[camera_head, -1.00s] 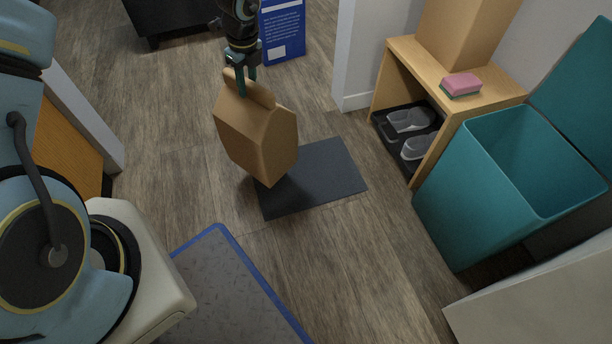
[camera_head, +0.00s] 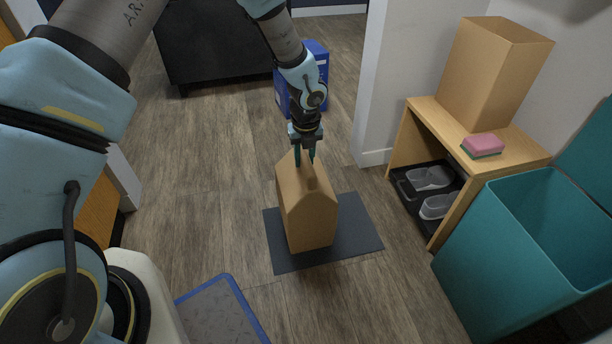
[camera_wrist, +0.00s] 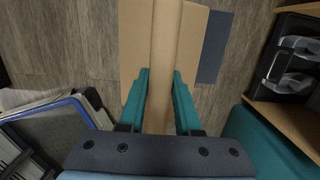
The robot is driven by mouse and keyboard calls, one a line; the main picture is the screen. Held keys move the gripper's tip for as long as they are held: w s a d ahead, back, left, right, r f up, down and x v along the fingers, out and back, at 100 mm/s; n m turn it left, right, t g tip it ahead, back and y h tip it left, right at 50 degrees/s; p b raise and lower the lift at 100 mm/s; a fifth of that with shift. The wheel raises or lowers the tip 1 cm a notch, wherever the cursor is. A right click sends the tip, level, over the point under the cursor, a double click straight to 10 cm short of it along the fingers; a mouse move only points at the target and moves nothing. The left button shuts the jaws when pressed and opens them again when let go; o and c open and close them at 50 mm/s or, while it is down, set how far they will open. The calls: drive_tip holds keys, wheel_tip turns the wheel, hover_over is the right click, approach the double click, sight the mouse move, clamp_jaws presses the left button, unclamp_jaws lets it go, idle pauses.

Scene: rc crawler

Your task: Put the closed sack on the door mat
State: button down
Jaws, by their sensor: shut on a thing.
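The closed sack (camera_head: 308,212) is a brown paper bag with a folded top, upright in the head view. My gripper (camera_head: 305,158) is shut on its top fold from above. The dark grey door mat (camera_head: 352,226) lies on the floor. The sack appears over the mat's left and middle part; I cannot tell whether its bottom touches the mat. In the wrist view the sack (camera_wrist: 190,60) runs between my gripper's teal fingers (camera_wrist: 160,85), and a strip of the mat (camera_wrist: 213,50) shows to its right.
A blue-edged grey mat (camera_head: 215,318) lies at lower left. Floor left of the sack is clear.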

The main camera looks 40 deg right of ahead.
drive_tip(key=shift+f+b, duration=0.55)
drive_tip(key=shift+f, duration=1.35)
drive_tip(key=c, duration=0.6)
unclamp_jaws()
drive_tip(key=shift+f, duration=0.15)
drive_tip(key=r+p, duration=0.1)
drive_tip(key=r, duration=0.3)
drive_tip(key=s+r+p, duration=0.1)
drive_tip(key=r, duration=0.3)
drive_tip(key=r+p, duration=0.2)
drive_tip(key=r, duration=0.2)
drive_tip(key=shift+s+a+r, duration=0.1)
drive_tip(key=shift+s+a, duration=0.05)
drive_tip(key=shift+a, duration=0.1)
drive_tip(key=shift+a, duration=0.1)
